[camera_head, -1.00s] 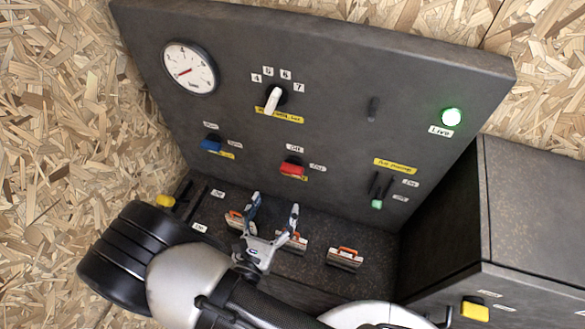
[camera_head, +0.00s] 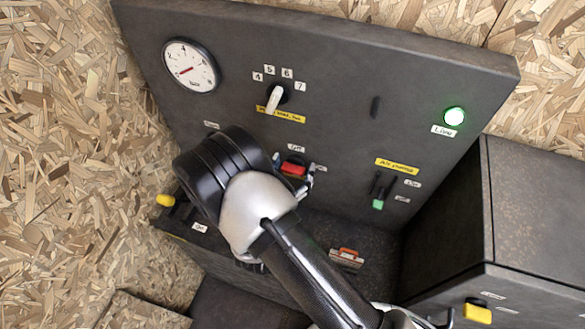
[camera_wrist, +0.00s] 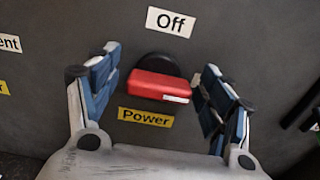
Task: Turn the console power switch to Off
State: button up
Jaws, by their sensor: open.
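The power switch is a red handle (camera_wrist: 159,87) on a black round base, fixed to the dark console panel (camera_wrist: 250,40). In the wrist view the handle lies nearly level, with a small white mark at its right end. A white "Off" label (camera_wrist: 171,23) is above it and a yellow "Power" label (camera_wrist: 146,117) below. My gripper (camera_wrist: 157,75) is open, one blue-padded finger on each side of the handle, with visible gaps. In the head view the red handle (camera_head: 293,169) shows between the fingertips (camera_head: 293,172), and my arm hides much of the gripper.
A green lamp (camera_head: 454,117) labelled "Live" is lit at the upper right. A dial knob (camera_head: 273,98), a gauge (camera_head: 191,66) and a green-tipped slider (camera_head: 378,204) are on the same panel. A yellow-knobbed lever (camera_head: 166,200) stands at the left. My arm covers the lower-left panel.

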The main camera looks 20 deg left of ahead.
jog(key=shift+c, duration=0.4)
jog(key=c, duration=1)
jog(key=shift+n, duration=0.4)
jog(key=n, duration=0.3)
jog(key=shift+n+p, duration=0.35)
jog(key=shift+n, duration=0.05)
jog(key=n, duration=0.4)
jog(key=shift+a+p, duration=0.15)
jog(key=shift+p, duration=0.25)
jog(key=n, duration=0.5)
jog(key=shift+a+p, duration=0.1)
jog(key=shift+p, duration=0.25)
jog(key=shift+f+n+p, duration=0.15)
jog(key=shift+n+p, duration=0.15)
jog(key=shift+n, duration=2)
